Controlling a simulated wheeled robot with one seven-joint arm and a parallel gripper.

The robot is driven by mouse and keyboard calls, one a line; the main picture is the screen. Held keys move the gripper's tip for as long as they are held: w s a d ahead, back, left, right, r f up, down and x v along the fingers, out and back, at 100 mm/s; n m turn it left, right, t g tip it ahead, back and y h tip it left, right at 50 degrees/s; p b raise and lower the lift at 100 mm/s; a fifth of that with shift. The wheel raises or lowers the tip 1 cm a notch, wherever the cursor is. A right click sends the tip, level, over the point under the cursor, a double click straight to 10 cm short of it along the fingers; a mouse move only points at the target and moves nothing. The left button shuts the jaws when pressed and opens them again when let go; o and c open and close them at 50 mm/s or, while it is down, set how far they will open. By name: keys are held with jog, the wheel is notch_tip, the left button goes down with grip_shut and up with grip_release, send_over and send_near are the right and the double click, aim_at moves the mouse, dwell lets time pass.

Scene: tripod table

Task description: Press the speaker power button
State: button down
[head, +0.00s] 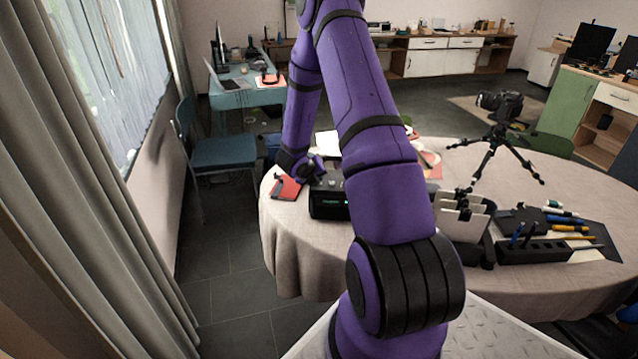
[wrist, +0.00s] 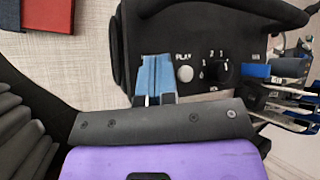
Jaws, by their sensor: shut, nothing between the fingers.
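The black speaker (head: 328,205) stands near the left front edge of the round table, with a lit display on its front. In the wrist view its top panel (wrist: 150,30) shows a pale round button (wrist: 185,74) marked PLAY and a black dial (wrist: 218,72) to its right. My gripper (head: 316,174) is shut and empty, over the top of the speaker. In the wrist view its blue fingertips (wrist: 155,60) lie just left of the PLAY button and cover part of the panel. I cannot tell whether they touch it. No button marked as power is readable.
A red notebook (head: 286,188) lies left of the speaker on the table (head: 290,230). A camera tripod (head: 492,155), a white device (head: 462,220) and a black holder with tools (head: 535,250) stand to the right. My arm hides the table's middle.

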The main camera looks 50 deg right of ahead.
dwell(0.4)
jog(key=shift+r, duration=0.75)
jog(key=shift+r, duration=2.55)
